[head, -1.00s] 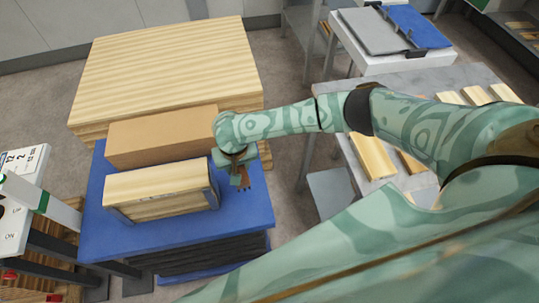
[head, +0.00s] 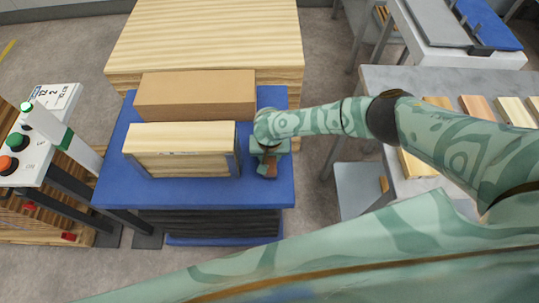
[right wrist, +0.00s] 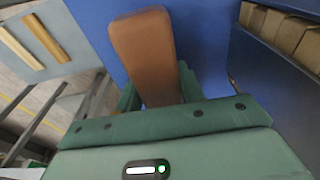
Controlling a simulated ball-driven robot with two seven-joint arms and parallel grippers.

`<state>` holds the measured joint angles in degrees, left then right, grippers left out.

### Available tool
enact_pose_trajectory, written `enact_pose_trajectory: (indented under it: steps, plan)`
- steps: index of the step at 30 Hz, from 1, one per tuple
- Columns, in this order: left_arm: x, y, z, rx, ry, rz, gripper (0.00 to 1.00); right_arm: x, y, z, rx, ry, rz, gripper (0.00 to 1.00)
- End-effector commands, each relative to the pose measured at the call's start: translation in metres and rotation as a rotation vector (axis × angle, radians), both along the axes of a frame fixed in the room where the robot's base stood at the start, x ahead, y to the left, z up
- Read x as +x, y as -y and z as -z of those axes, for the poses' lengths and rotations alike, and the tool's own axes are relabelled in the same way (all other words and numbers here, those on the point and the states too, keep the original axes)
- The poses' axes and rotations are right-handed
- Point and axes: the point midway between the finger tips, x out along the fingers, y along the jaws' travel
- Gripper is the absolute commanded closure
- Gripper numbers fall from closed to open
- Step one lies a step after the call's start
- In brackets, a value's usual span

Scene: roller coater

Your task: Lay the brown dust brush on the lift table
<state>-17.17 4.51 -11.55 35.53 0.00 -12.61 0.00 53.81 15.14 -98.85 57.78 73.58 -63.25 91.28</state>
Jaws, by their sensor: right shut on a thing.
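The brown dust brush (right wrist: 145,50) is in my right gripper (right wrist: 155,92), its flat brown block sticking out past the fingers in the right wrist view. In the head view the brush (head: 268,168) shows small beside the right gripper (head: 268,152). The gripper is shut on it, above the right part of the lift table's blue top (head: 215,193). The blue top also fills much of the right wrist view (right wrist: 205,40). I cannot tell whether the brush touches it. My left gripper is not in view.
A wooden-faced stack (head: 182,150) and a cardboard-brown box (head: 195,95) stand on the blue top, left of the gripper. A large wooden stack (head: 205,35) is behind. A control panel (head: 30,140) stands left. A grey table with boards (head: 390,78) is right.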

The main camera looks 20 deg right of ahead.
Motion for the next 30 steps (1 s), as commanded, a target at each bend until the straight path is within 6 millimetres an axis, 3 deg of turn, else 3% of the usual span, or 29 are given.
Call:
enact_pose_trajectory:
  steps: [4,5,6,7,17,30]
  plan:
    - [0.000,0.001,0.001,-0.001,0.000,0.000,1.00,-0.001,0.000,0.004,0.000,-0.001,0.001,0.87]
    - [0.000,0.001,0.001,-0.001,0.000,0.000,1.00,0.000,0.000,0.003,0.000,-0.001,0.000,0.54]
    - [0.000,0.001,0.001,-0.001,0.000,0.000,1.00,0.000,0.000,0.003,0.000,-0.001,0.000,0.43]
    - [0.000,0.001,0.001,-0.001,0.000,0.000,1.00,0.000,0.000,0.003,0.000,-0.001,0.000,0.40]
    - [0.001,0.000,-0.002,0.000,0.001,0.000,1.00,0.000,0.000,-0.003,0.000,0.001,0.000,0.40]
    - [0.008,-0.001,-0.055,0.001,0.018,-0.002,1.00,-0.010,-0.003,-0.098,0.002,0.002,0.000,0.40]
